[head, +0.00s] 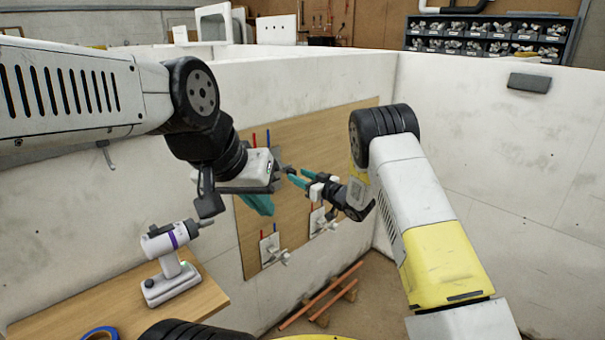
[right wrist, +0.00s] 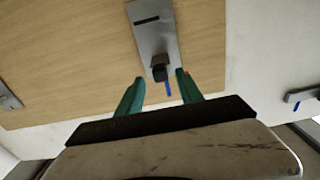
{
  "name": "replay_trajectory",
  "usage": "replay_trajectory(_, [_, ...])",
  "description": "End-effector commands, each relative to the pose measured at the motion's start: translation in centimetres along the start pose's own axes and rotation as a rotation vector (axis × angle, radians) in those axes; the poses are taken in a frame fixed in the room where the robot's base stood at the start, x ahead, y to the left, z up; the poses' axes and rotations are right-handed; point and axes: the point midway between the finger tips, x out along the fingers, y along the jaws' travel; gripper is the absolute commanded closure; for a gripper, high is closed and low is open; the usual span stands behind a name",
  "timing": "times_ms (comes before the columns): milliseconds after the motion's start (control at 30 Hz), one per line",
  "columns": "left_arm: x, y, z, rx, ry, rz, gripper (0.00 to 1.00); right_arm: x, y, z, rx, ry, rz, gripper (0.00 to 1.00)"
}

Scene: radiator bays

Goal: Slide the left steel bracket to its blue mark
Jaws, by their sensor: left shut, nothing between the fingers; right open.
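Two steel brackets sit low on the wooden board in the head view, a left one (head: 270,250) and a right one (head: 322,222). A blue mark (head: 275,228) stands above the left one. My left gripper (head: 260,204) is shut and empty in front of the board. My right gripper (head: 287,172) is open, beside it and pointing left. In the right wrist view its spread teal fingers (right wrist: 160,92) flank the end of a slotted steel bracket (right wrist: 153,32) with a dark knob. A blue mark (right wrist: 167,88) lies between the fingers. I cannot tell which bracket this is, or whether the fingers touch it.
The wooden board (head: 240,240) is on a white wall. A drill (head: 170,265) and blue tape (head: 100,333) are on a wooden shelf (head: 110,305) at lower left. Copper pipes (head: 322,295) lie on the floor. Other fittings (right wrist: 303,95) show at the wrist view's edges.

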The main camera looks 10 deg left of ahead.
Motion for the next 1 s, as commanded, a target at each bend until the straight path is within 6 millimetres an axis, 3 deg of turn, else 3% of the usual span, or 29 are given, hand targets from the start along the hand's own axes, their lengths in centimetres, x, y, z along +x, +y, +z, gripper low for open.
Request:
replay_trajectory(233, [0.0,0.0,0.0,0.0,0.0,0.0,1.0,-3.1,0.0,0.0,0.0,0.001,0.001,0.56])
replay_trajectory(667, [0.0,0.0,0.0,0.0,0.0,0.0,1.0,-3.5,0.4,-0.6,-0.003,-0.002,0.015,0.56])
replay_trajectory(767, [0.0,0.0,0.0,0.0,0.0,0.0,1.0,-4.2,2.2,-2.8,-0.013,-0.021,0.079,0.56])
replay_trajectory(867, [0.0,0.0,0.0,0.0,0.0,0.0,1.0,-6.0,5.0,-6.4,-0.018,-0.062,0.194,0.56])
replay_trajectory(1000, [0.0,0.0,0.0,0.0,0.0,0.0,1.0,-10.6,8.5,-11.7,0.003,-0.151,0.374,0.56])
